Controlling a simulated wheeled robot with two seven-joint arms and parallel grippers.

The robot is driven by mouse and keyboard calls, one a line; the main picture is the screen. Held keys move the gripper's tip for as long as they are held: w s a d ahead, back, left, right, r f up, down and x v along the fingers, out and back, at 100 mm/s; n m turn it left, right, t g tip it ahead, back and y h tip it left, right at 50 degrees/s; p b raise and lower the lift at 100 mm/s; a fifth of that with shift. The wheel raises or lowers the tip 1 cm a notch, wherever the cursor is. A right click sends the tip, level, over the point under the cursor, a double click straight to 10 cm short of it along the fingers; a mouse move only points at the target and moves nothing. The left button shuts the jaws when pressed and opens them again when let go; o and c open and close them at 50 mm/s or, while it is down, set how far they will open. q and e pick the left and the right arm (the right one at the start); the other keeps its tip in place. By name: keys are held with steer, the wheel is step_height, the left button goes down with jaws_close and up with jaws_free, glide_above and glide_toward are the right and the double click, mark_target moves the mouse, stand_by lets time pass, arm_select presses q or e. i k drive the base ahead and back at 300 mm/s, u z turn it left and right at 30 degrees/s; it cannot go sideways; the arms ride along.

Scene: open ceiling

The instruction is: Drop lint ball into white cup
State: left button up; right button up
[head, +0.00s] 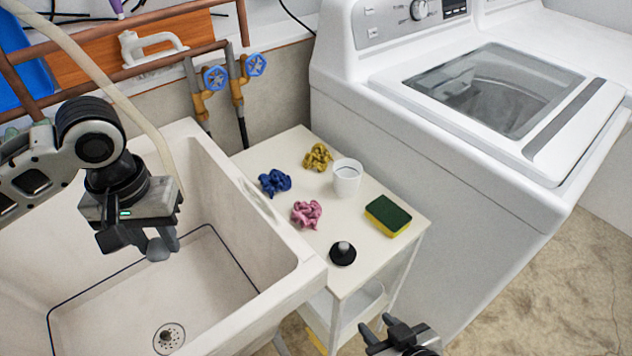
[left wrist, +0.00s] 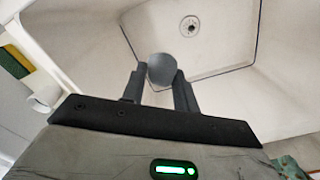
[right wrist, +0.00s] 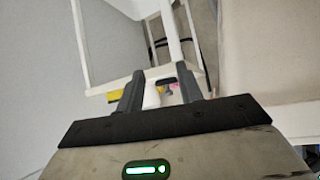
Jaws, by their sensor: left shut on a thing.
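The grey lint ball (head: 158,250) is between the fingertips of my left gripper (head: 160,241), over the sink basin. The left wrist view also shows the lint ball (left wrist: 161,70) between the two fingers (left wrist: 160,85). The white cup (head: 347,180) stands upright on the small white table, to the right of my left gripper and well apart from it. Its inside looks pale. My right gripper (head: 377,329) is low at the bottom edge of the head view. In the right wrist view its fingers (right wrist: 160,80) are apart with nothing gripped.
The white table (head: 384,260) also holds blue (head: 274,182), yellow (head: 317,157) and pink (head: 307,214) crumpled cloths, a sponge (head: 388,215) and a black round object (head: 342,254). The sink rim (head: 262,215) lies between my left gripper and the table. A washing machine (head: 430,190) stands at right.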

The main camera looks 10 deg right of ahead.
mark_target(346, 187)
steer(key=k, duration=1.25)
steer(key=z, duration=0.65)
steer(key=i, duration=1.15)
steer(key=z, duration=0.75)
